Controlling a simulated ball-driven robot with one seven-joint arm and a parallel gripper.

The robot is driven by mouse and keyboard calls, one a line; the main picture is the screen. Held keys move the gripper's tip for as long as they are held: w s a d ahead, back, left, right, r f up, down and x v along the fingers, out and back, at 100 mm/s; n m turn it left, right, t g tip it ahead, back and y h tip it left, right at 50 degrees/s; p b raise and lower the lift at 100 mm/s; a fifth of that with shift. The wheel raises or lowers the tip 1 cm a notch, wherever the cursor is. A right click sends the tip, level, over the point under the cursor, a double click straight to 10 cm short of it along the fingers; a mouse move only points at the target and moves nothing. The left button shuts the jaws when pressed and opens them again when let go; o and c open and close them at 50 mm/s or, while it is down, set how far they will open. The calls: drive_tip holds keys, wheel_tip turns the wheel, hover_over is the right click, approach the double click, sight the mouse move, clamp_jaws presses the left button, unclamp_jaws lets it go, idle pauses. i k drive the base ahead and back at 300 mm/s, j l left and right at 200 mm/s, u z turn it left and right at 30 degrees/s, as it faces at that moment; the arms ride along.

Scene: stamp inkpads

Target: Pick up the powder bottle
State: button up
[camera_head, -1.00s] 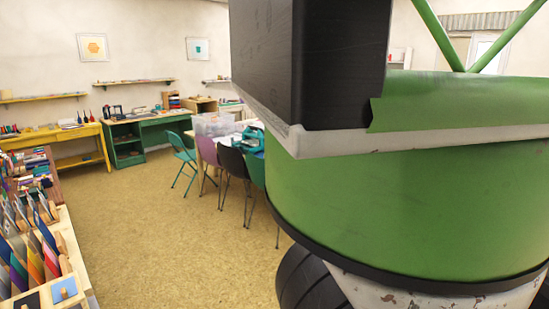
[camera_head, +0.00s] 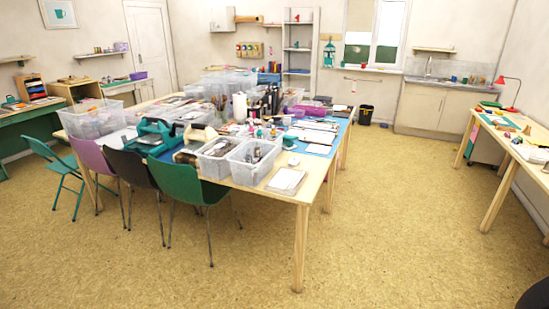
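I cannot single out the powder bottle. The large wooden table (camera_head: 297,190) in the middle carries many small items, among them a white upright cylinder (camera_head: 240,107) and several dark upright items (camera_head: 268,99) beside it. Any of the small items around them could be a bottle, but they are too small to tell. My gripper is not in view.
Chairs, including a green one (camera_head: 190,184), stand along the table's near left side. Clear plastic bins (camera_head: 252,163) sit on its near edge. A worktable (camera_head: 505,150) runs along the right wall. The floor (camera_head: 400,210) between both tables is clear.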

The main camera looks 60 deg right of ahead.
sight(248, 154)
drive_tip(key=z, duration=1.2)
drive_tip(key=u, duration=3.2)
drive_tip(key=z, duration=3.2)
drive_tip(key=i+l+u, duration=0.1)
drive_tip(key=i+l, duration=0.55)
